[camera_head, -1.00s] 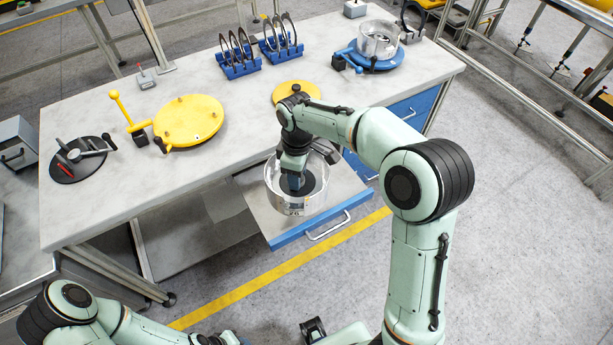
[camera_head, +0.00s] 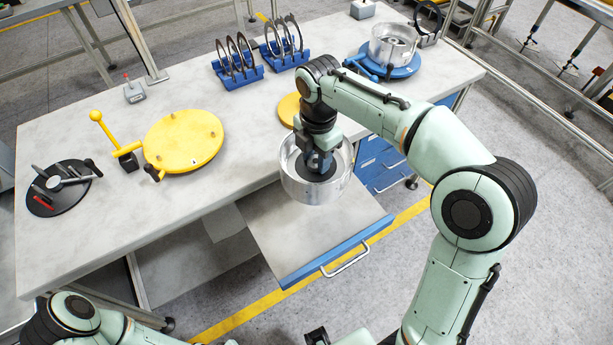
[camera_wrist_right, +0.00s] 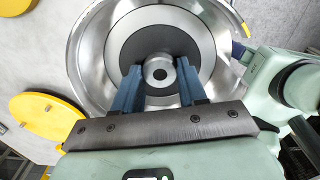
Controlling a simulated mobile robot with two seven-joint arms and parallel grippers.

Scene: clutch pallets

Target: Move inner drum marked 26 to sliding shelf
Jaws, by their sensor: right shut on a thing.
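A clear-walled, shiny inner drum (camera_head: 335,190) with a dark centre hangs from my right gripper (camera_head: 319,163). In the wrist view the blue fingers of the right gripper (camera_wrist_right: 158,85) are shut on the hub at the middle of the drum (camera_wrist_right: 88,55). No number is readable on the drum now. The sliding shelf (camera_head: 290,250), pulled out from under the table, has a bare grey top and a blue front with a handle. The drum appears raised above the shelf's back part, near the table edge. My left arm shows at the bottom left; its gripper is out of view.
The table (camera_head: 90,225) bears a yellow disc (camera_head: 185,140), a black tool disc (camera_head: 58,188), blue racks of rings (camera_head: 238,72) and a smaller yellow disc (camera_head: 290,108) behind the drum. Another clear drum (camera_head: 393,45) stands on a blue base at the far right.

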